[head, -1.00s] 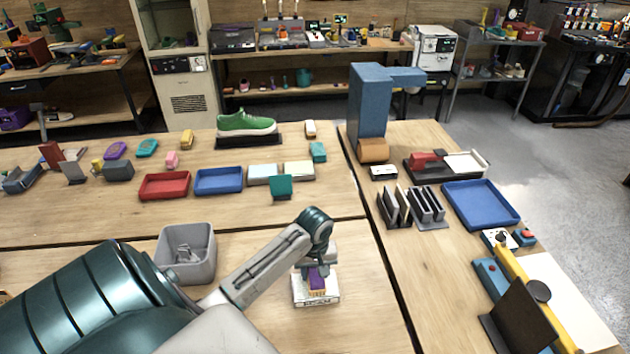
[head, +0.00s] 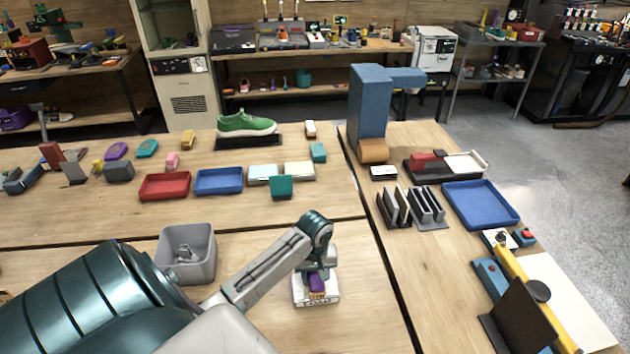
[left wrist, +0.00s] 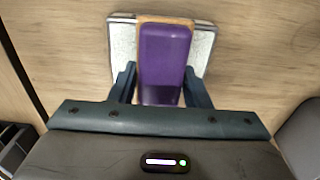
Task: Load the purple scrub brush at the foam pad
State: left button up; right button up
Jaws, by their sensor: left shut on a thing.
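The purple scrub brush (head: 317,285) is upright over a white rectangular pad with a printed side (head: 301,293), which looks like the foam pad, on the near table. My left gripper (head: 317,273) is shut on the brush from above. In the left wrist view the purple back of the brush (left wrist: 164,55) sits between the two fingers of the gripper (left wrist: 163,85), with the pale pad (left wrist: 124,50) showing on both sides. The brush looks down on the pad; its bristles are mostly hidden. My right gripper is out of view.
A grey bin (head: 205,262) stands left of the pad. A green sneaker (head: 245,124) rests on a dark stand at the back. Red (head: 165,187) and blue (head: 219,181) trays lie behind. A dark rack (head: 412,208) stands right, past a table gap. Wood around the pad is clear.

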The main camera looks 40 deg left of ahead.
aim_at(315, 272)
pick_arm(q)
jog(key=shift+f, duration=0.55)
dwell(1.3)
jog(key=shift+r, duration=3.55)
